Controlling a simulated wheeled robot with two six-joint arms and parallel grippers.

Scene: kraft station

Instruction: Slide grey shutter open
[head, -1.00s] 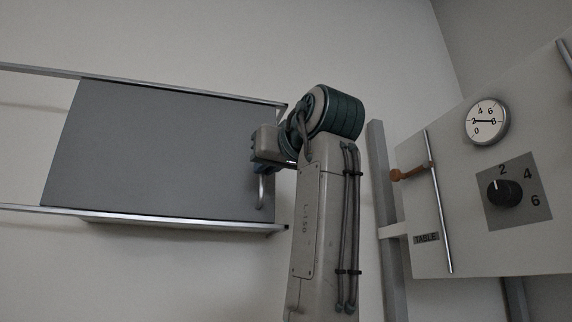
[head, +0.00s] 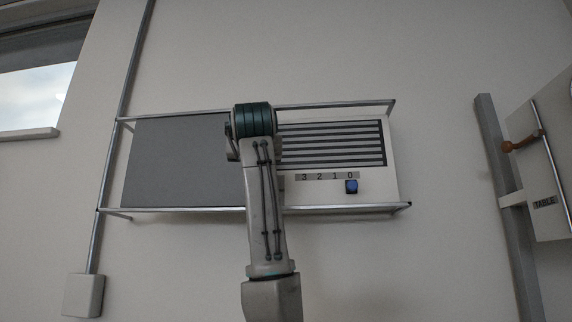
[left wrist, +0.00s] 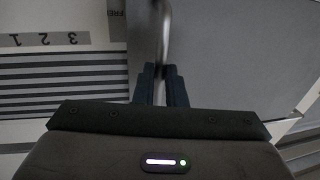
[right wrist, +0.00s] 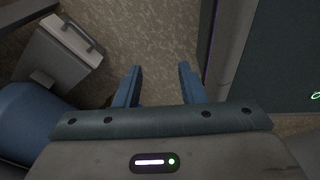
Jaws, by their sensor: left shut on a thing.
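The grey shutter (head: 178,160) sits between two horizontal metal rails at the left part of the frame in the head view. It also shows in the left wrist view (left wrist: 240,50). Its metal bar handle (left wrist: 162,30) stands between the fingers of my left gripper (left wrist: 160,78), which is shut on it. In the head view my left arm hides the handle and the shutter's right edge. Right of the arm, a slatted vent (head: 335,143) with a 3 2 1 0 scale and a blue knob (head: 351,187) is uncovered. My right gripper (right wrist: 158,75) is open and empty.
The upper rail (head: 320,105) and lower rail (head: 340,208) run past the vent on the right. A wall box (head: 83,295) is at lower left. The right wrist view shows a grey case (right wrist: 58,55).

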